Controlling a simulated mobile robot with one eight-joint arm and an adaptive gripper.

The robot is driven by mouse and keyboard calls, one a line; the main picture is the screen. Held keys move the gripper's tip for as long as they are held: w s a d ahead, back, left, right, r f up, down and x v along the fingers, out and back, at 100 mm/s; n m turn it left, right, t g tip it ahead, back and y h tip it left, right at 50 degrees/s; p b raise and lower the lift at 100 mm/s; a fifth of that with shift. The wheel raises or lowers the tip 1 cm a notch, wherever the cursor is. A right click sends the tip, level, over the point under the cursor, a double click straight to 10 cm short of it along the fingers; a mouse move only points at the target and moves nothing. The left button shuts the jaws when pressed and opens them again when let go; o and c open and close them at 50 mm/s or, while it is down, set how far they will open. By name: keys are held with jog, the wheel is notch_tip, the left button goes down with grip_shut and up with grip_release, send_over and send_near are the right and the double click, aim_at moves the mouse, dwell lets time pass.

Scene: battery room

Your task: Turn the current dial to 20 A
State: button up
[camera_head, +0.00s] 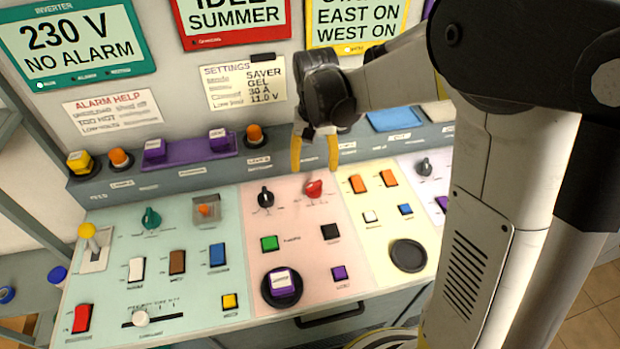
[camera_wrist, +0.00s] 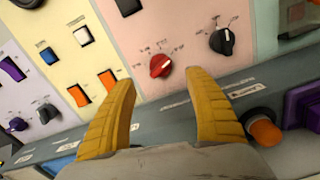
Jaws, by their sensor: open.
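A red dial (camera_head: 314,188) sits on the pink panel section, with a black dial (camera_head: 265,197) to its left. In the wrist view the red dial (camera_wrist: 160,65) has scale marks around it, too small to read, and the black dial (camera_wrist: 222,40) is to its right. I cannot read which is the current dial. My gripper (camera_head: 314,160) is open and empty, its yellow fingers pointing down near the red dial. In the wrist view the red dial appears just beyond the gap between the fingertips (camera_wrist: 158,82); I see no contact.
A green dial (camera_head: 151,218) and several coloured switches are on the left section. A green button (camera_head: 269,243) and black button (camera_head: 330,231) are below the dials. Orange switches (camera_head: 357,184) are to the right. A settings card (camera_head: 243,84) hangs behind; orange knobs line the ledge.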

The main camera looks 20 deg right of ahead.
aim_at(314, 185)
notch_tip(314, 185, down, 10)
jog(key=b, duration=0.3)
jog(key=shift+r, duration=0.15)
jog(key=shift+c, duration=0.5)
jog(key=c, duration=1.1)
